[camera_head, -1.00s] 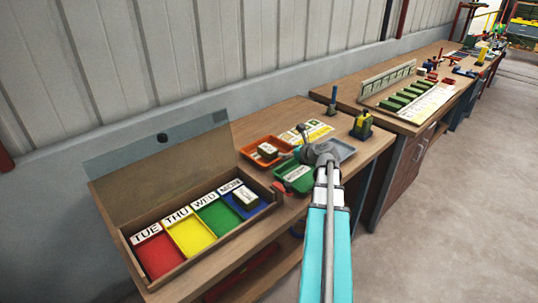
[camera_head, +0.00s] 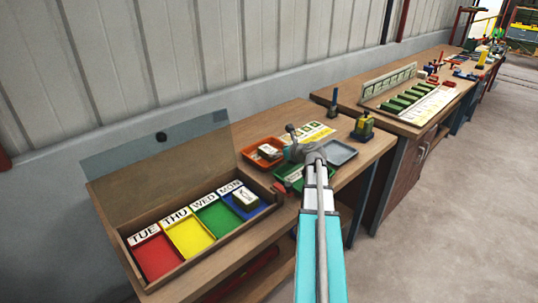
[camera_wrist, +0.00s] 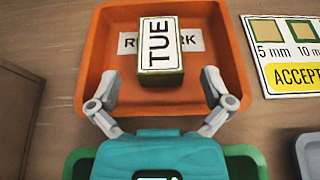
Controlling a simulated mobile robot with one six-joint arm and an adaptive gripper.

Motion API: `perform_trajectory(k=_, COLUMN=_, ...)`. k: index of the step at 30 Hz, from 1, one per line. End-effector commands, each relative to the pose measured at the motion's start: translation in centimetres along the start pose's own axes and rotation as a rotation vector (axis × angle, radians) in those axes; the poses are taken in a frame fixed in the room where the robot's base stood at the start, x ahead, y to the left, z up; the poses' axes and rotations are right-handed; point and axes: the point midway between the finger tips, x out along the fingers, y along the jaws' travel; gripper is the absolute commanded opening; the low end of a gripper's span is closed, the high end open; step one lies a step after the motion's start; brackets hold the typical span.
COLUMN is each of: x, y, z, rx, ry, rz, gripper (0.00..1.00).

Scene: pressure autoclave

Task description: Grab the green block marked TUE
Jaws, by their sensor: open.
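The green block marked TUE (camera_wrist: 160,48) lies in the orange tray (camera_wrist: 234,62), over a label that is partly hidden by it. Its white top with black letters faces up and green sides show. In the head view the block (camera_head: 267,151) sits small in the orange tray (camera_head: 250,157). My gripper (camera_wrist: 155,84) is open in the wrist view, with its two fingers spread over the tray, left and right of the block's near end. Nothing is between the fingers except the near part of the block; I cannot tell the height gap. In the head view my gripper (camera_head: 295,137) is beside the orange tray.
A green tray (camera_head: 285,178) lies partly under my arm, with a grey tray (camera_head: 342,150) to the right. A sorting box (camera_head: 125,232) with red, yellow, green and blue compartments stands at left; a block (camera_head: 246,198) sits in the blue one. A sign (camera_wrist: 285,50) lies beside the orange tray.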

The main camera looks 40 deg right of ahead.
Motion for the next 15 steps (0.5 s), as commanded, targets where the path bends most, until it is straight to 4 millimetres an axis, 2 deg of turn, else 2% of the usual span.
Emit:
perform_trajectory(k=3, x=1.7, y=0.0, z=-0.2, rx=-0.001, ry=0.000, rz=0.002, gripper=1.00)
perform_trajectory(k=9, x=3.7, y=-0.1, z=-0.1, rx=-0.001, ry=0.000, rz=0.001, gripper=1.00)
perform_trajectory(k=15, x=4.1, y=0.0, z=-0.1, rx=0.000, ry=0.000, rz=0.000, gripper=1.00)
